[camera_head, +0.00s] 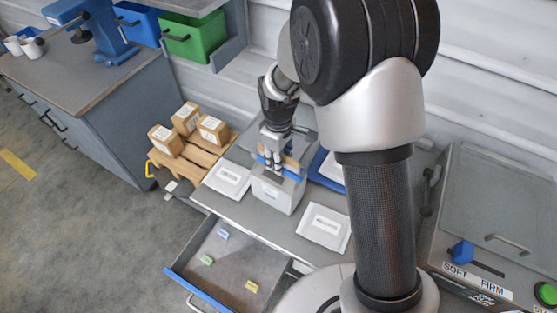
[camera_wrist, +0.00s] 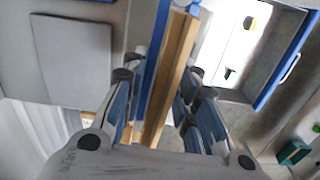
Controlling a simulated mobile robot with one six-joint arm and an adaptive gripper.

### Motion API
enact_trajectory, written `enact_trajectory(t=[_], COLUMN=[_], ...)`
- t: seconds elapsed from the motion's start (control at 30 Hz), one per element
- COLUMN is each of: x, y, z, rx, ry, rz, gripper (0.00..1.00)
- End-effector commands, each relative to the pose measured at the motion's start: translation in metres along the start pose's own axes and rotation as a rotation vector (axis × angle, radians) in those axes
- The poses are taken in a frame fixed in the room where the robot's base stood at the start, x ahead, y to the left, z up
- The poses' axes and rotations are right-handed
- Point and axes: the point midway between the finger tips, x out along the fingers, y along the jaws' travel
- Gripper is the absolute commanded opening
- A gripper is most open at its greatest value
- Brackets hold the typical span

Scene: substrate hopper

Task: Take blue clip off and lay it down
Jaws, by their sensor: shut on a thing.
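The blue clip (camera_head: 290,175) is a long bar across the top of a pale block-shaped container or bag (camera_head: 273,194) on the grey bench. A tan strip (camera_head: 291,163) stands along the clip. In the wrist view the blue clip (camera_wrist: 154,62) runs lengthwise beside the tan strip (camera_wrist: 171,80), with some blue on its other side at the top. My gripper (camera_head: 275,160) points down over the clip and is shut on it, with fingers on both sides (camera_wrist: 160,105). The exact contact is hidden by the fingers.
Flat white packs (camera_head: 228,179) (camera_head: 323,226) lie on the bench either side of the container. An open drawer (camera_head: 226,262) below holds several small coloured pieces. Boxes on a wooden pallet (camera_head: 206,153) stand to the left. A panel with a green button is at right.

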Motion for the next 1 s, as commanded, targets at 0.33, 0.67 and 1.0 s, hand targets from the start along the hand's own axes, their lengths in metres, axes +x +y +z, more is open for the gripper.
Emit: enact_trajectory(t=[0.33, 0.67, 1.0], x=[-0.054, -0.132, -0.189], y=[0.001, 0.001, 0.001], z=[-0.001, -0.001, 0.0], rx=[0.0, 0.0, 0.0], ry=[0.005, 0.005, 0.002], rz=[0.005, 0.004, 0.002], gripper=[0.05, 0.05, 0.05])
